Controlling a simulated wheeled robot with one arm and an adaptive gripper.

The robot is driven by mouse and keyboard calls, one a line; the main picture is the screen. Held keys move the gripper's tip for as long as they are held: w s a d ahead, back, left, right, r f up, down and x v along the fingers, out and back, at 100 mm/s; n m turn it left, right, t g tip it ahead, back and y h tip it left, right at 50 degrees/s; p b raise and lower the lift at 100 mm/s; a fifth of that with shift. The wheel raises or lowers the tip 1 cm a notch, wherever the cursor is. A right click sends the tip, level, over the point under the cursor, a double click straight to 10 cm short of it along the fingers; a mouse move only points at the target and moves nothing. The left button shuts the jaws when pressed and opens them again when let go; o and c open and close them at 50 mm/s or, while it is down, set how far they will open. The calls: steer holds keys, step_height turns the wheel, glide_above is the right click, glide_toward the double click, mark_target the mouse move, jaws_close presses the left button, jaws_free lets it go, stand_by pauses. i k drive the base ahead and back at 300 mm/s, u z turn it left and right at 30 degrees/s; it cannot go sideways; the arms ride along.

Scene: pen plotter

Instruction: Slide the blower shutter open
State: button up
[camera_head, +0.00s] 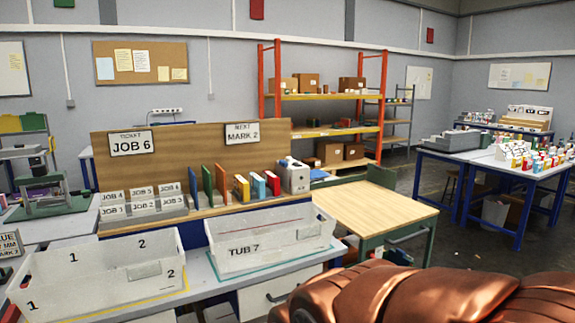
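I cannot pick out a blower shutter for certain. A small grey-white boxy device (293,176) stands at the right end of the bench's shelf, beside several coloured blocks; I cannot tell whether it is the blower or has a shutter. A copper-coloured part of my arm fills the bottom right corner. My gripper is not in view.
A white bin marked 1 and 2 (100,290) and a clear bin marked TUB 7 (270,250) stand at the bench front. A wooden-topped table (370,207) is right of them. Blue-legged tables (510,163) stand farther right. Open floor (440,225) lies between.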

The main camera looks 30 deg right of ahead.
mark_target(282, 171)
steer(key=z, duration=0.65)
steer(key=i, duration=0.45)
steer(key=z, duration=1.1)
steer(key=i, duration=1.9)
steer(key=u, duration=1.1)
steer(key=i, duration=0.65)
steer(key=u, duration=0.55)
